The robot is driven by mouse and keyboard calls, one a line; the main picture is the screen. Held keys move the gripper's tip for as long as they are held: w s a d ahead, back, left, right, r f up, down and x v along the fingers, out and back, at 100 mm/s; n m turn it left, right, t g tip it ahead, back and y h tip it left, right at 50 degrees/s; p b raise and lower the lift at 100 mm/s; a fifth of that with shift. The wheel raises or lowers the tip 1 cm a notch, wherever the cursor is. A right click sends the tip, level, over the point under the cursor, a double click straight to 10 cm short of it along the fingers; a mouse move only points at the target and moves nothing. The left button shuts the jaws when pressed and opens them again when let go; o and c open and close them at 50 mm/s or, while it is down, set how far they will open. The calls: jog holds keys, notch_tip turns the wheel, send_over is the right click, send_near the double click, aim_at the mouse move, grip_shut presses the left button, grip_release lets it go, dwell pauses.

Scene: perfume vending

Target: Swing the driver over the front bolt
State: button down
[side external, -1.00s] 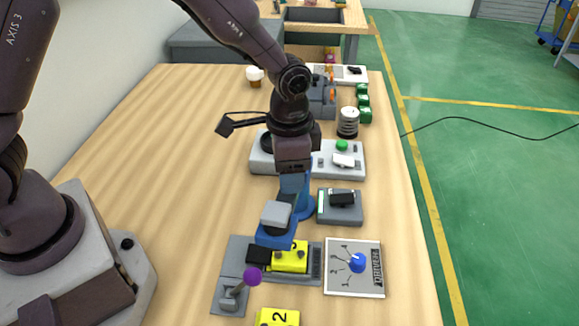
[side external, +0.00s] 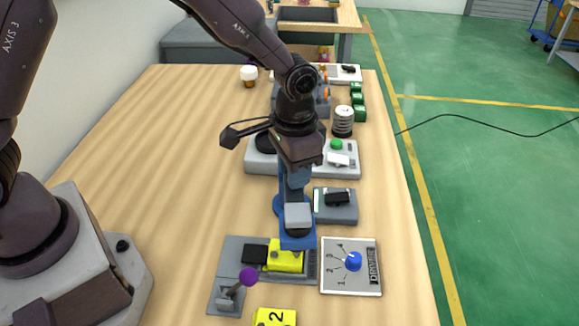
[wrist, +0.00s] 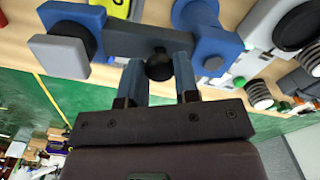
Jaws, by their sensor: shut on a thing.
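The driver is a swing arm with a grey-capped head (side external: 297,217), a blue end block (side external: 299,241) and a blue round post (side external: 279,208). My gripper (side external: 293,185) is shut on its black ball knob; the wrist view shows the knob (wrist: 160,64) between my two blue fingers. The same view shows the arm's dark bar (wrist: 130,42), the grey cap (wrist: 58,55) and the post (wrist: 203,28). The driver's end overlaps the right part of a yellow block (side external: 282,263), clamped in a grey fixture (side external: 231,262). A small dark bolt shows on the block; the other bolt is hidden.
A purple-knobbed lever (side external: 248,277) stands at the fixture's front left. A dial plate with a blue knob (side external: 353,262) lies to the right. A second yellow block (side external: 275,317) is in front. A grey box (side external: 336,205) stands close beside the driver on the right.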

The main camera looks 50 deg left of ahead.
jog(key=c, duration=0.9)
grip_release()
jog(key=shift+o, duration=0.2)
jog(key=shift+r, duration=0.1)
notch_tip(320, 180, up, 13)
jog(key=s+a+r+n+t, duration=0.1)
jog(key=s+a+r, duration=0.3)
jog(key=s, duration=0.5)
jog(key=s+a+r+n+t, duration=0.2)
jog(key=s+a+r+t, duration=0.1)
jog(key=s+a, duration=0.5)
jog(key=shift+s+r+t, duration=0.4)
jog(key=shift+s+t, duration=0.4)
jog(key=shift+s, duration=0.25)
